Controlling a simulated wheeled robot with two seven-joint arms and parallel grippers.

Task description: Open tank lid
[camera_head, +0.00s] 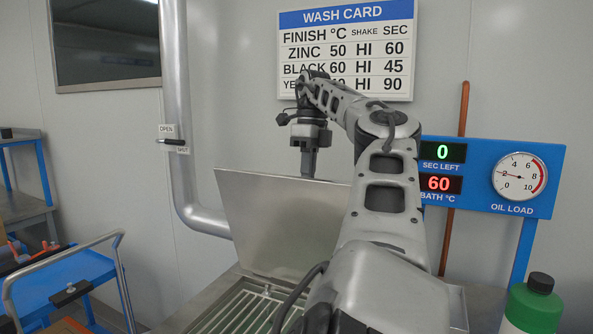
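The tank lid (270,222) is a flat grey metal plate. It stands raised and tilted at the back of the tank, whose opening shows a slatted metal grate (240,310) below. My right arm reaches over the tank from the bottom right and hides the lid's right part. My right gripper (308,166) points down at the lid's upper edge, its fingers close together with no gap visible. The fingertips end at or just behind that edge; I cannot tell if they touch it. My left gripper is not in view.
A blue panel (553,180) with displays and an oil load dial stands at the right. A green bottle (532,310) stands at lower right. A steel pipe (174,90) runs down behind the tank. A blue cart (65,285) is at lower left.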

